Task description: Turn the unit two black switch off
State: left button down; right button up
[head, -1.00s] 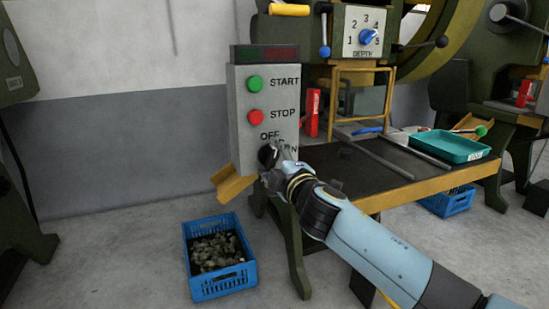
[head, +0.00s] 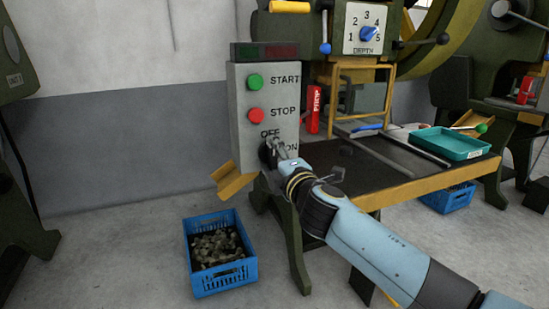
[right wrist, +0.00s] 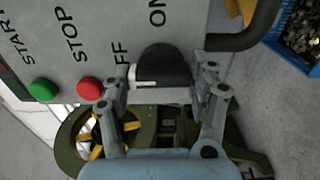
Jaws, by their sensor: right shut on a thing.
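The grey control panel (head: 240,130) carries a green START button, a red STOP button and a black switch (head: 264,152) at the OFF and ON labels. In the right wrist view the black switch (right wrist: 165,64) is a round knob with a white mark on its edge. My right gripper (head: 275,148) reaches the switch from the lower right and partly hides it. In the wrist view its two fingers (right wrist: 168,78) stand on either side of the knob, shut on it. My left gripper is not in view.
A blue crate (head: 222,285) of small parts stands on the floor below the panel. A dark table (head: 400,185) with a yellow edge and a teal tray (head: 450,144) lies right of my arm. A depth dial (head: 368,34) sits above.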

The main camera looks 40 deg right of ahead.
jog(key=o, duration=1.2)
jog(key=v, duration=1.2)
jog(key=s+d+f+m+g+y+p, duration=0.1)
jog(key=s+f+m+g, duration=0.45)
jog(key=f, duration=1.05)
jog(key=s+f+g+p, duration=0.1)
jog(key=s+f+g, duration=0.2)
jog(key=s+f, duration=0.9)
jog(key=s+a+f+m+g, duration=0.1)
jog(key=s+f+m+g, duration=0.1)
jog(key=s+f, duration=0.5)
jog(key=s+a+f+m+g+y, duration=0.1)
jog(key=s+f+m+g, duration=0.2)
jog(key=s+f, duration=0.4)
jog(key=s+a+f+m+g+y, duration=0.1)
jog(key=s+f+m+g, duration=0.2)
jog(key=s+f, duration=0.4)
jog(key=shift+s+m+g, duration=0.15)
jog(key=shift+s+m, duration=0.3)
jog(key=shift+s, duration=1.6)
jog(key=shift+s+m+g, duration=0.1)
jog(key=shift+s+m, duration=0.3)
jog(key=shift+s, duration=1.65)
